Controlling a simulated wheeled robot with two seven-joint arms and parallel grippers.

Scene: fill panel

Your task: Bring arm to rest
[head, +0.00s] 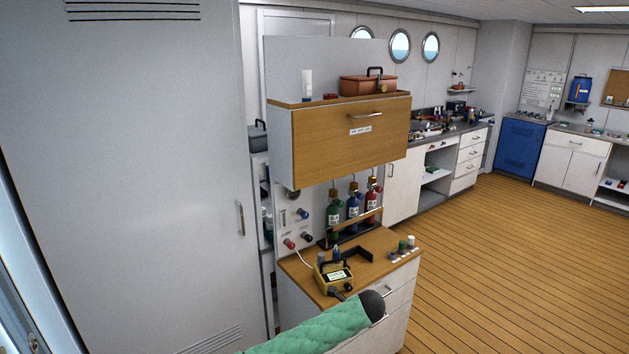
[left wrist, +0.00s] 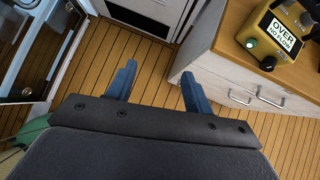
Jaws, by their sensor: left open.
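My left arm (head: 318,328), in a green padded sleeve with a dark rounded end, comes in at the bottom of the head view, in front of the small wooden-topped bench (head: 349,262). Its fingers cannot be made out there. In the left wrist view my left gripper (left wrist: 157,80) has two blue fingers spread apart with nothing between them. They are over the plank floor, left of the bench's drawer front (left wrist: 240,88). My right gripper is in neither view.
A yellow device (head: 333,276) stands on the bench; it also shows in the left wrist view (left wrist: 272,38). Green, blue and red bottles (head: 353,206) stand under a wooden-fronted cupboard (head: 350,142). A tall grey locker (head: 130,180) fills the left. Floor at right (head: 500,260) is clear.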

